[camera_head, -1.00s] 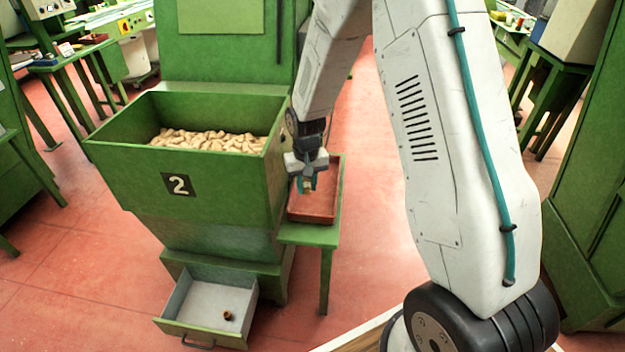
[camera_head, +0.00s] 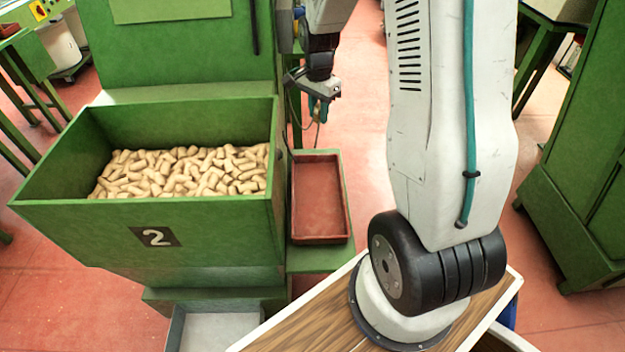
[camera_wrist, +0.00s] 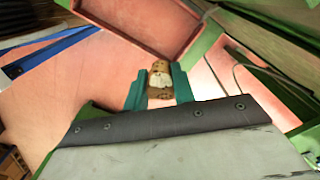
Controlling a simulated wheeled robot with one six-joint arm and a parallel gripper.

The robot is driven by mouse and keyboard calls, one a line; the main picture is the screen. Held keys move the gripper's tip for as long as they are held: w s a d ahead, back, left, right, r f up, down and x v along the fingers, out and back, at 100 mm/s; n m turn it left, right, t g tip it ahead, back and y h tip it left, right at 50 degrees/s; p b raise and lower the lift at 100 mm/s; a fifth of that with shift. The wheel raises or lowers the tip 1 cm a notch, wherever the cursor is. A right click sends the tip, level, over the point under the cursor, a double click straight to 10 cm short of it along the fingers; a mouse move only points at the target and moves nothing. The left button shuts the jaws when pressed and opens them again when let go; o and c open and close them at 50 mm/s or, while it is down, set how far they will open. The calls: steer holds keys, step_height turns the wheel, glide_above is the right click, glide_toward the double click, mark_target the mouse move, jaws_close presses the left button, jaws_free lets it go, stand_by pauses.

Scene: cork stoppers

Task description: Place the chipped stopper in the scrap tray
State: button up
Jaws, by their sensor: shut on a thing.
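A brown cork stopper with a pale broken patch (camera_wrist: 160,78) is held between the teal fingertips of my gripper (camera_wrist: 159,86) in the wrist view. In the head view my gripper (camera_head: 318,108) hangs beyond the far end of the red scrap tray (camera_head: 342,200); the stopper cannot be made out there. The tray looks empty and sits on a green side shelf right of the hopper. In the wrist view the tray (camera_wrist: 172,50) is at the top, and the stopper shows against the floor just outside its rim.
A green hopper marked 2 (camera_head: 60,200), full of pale corks (camera_head: 190,172), stands left of the tray. Below it a grey drawer (camera_head: 215,330) is partly in view. A green cabinet (camera_head: 575,190) is at the right. Red floor lies open between.

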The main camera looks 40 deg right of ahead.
mark_target(317, 182)
step_height(317, 182, down, 25)
steer(key=shift+a+f, duration=0.1)
steer(key=shift+f, duration=0.1)
stand_by(0.3)
steer(key=o, duration=0.9)
step_height(317, 182, up, 12)
steer(key=shift+w+r, duration=0.1)
